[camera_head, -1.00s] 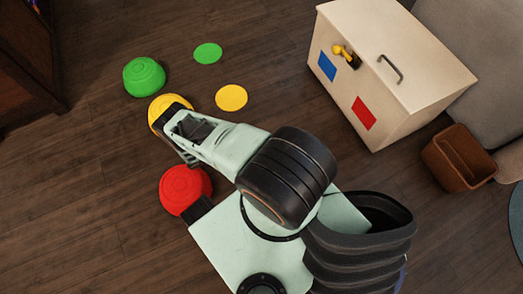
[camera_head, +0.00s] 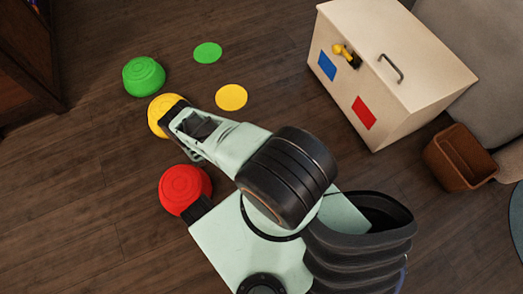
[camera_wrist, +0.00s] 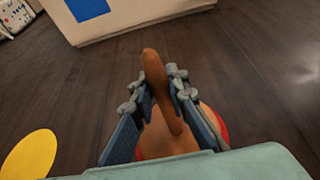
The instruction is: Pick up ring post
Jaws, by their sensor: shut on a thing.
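The ring post (camera_wrist: 153,68) shows in the wrist view as an upright-looking orange-brown wooden peg. A wider light orange-brown part (camera_wrist: 160,138) shows below it, between and behind the fingers. My gripper (camera_wrist: 157,86) has its two blue-grey fingers closed around the peg, one on each side, and the peg's rounded top sticks out past the fingertips. In the head view, the ring post cannot be made out; my arm's end hides it near the yellow dome (camera_head: 158,112).
A red dome (camera_head: 184,189) lies close to my base, and a green dome (camera_head: 143,76) lies farther off. Flat green (camera_head: 207,53) and yellow (camera_head: 231,97) discs lie on the wooden floor. A cream box (camera_head: 400,70) and brown bin (camera_head: 459,158) stand at right.

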